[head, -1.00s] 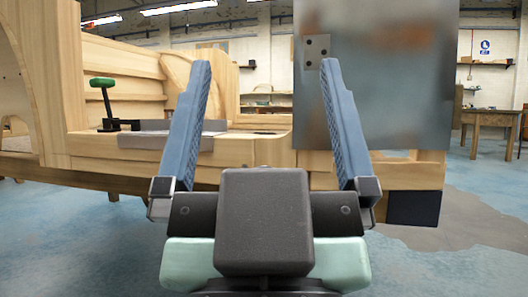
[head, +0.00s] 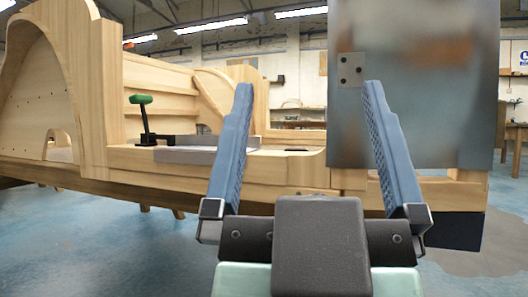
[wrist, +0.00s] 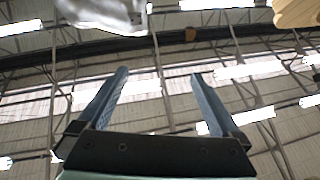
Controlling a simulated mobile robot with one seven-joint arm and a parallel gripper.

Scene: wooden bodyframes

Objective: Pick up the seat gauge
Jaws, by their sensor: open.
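My gripper (head: 308,87) is open and empty, its two blue fingers pointing up and away in front of the wooden bodyframe. It also shows open in the wrist view (wrist: 159,73), against the ceiling. I cannot tell for certain which thing is the seat gauge. A flat grey piece (head: 186,156) lies on the frame's sill, left of my gripper and apart from it. Beside it stands a black upright with a green handle (head: 141,99). A small dark flat item (head: 297,150) lies on the sill, seen between my fingers.
The wooden bodyframe (head: 90,150) fills the left and middle. A large grey metal panel (head: 430,120) stands upright at the right, behind my right finger. A wooden table (head: 515,135) is at the far right. Blue floor (head: 110,235) is clear at the lower left.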

